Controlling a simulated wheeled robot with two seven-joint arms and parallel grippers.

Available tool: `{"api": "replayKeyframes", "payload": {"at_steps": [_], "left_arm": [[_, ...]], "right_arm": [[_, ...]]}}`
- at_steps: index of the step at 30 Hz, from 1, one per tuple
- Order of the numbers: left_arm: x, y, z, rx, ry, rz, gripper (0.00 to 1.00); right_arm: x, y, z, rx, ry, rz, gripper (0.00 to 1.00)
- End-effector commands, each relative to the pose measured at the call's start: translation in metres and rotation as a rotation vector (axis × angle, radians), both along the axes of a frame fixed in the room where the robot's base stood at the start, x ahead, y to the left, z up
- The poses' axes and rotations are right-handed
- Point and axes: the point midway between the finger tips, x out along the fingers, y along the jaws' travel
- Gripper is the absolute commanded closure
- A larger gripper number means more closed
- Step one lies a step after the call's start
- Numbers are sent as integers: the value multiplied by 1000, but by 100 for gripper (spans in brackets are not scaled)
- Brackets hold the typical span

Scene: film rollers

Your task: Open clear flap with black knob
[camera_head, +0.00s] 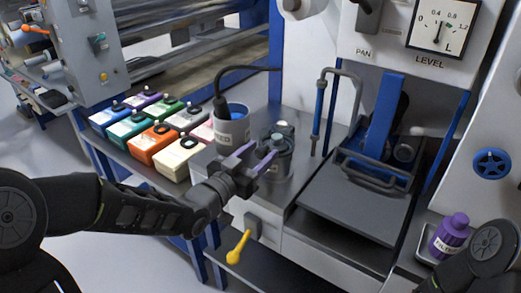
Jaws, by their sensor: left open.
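I cannot make out a clear flap for certain. A small dark knob-like part (277,139) shows on top of a dark grey canister (280,167) on the machine's ledge. My left gripper (265,150), with two purple fingers, is open in front of this canister and overlaps it in the picture. I cannot tell whether the fingers touch it. The gripper hides part of the canister's left side. Part of my right arm shows in the lower right corner, and its gripper is out of view.
Several coloured boxes (151,141) line the left shelf. A yellow-handled lever (238,247) sticks out below. A flat dark plate (356,208) and a purple bottle (449,236) are at the right.

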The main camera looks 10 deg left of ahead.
Motion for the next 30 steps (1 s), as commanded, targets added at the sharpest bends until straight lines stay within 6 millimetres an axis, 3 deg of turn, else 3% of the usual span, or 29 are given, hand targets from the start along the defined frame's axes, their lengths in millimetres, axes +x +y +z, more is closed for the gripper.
{"api": "replayKeyframes", "payload": {"at_steps": [11, 27, 30], "left_arm": [[6, -2, 0, 0, 0, 0, 52], [6, -2, 0, 0, 0, 0, 96], [6, -2, 0, 0, 0, 0, 100]], "right_arm": [[0, 0, 0, 0, 0, 0, 100], [0, 0, 0, 0, 0, 0, 100], [0, 0, 0, 0, 0, 0, 100]]}}
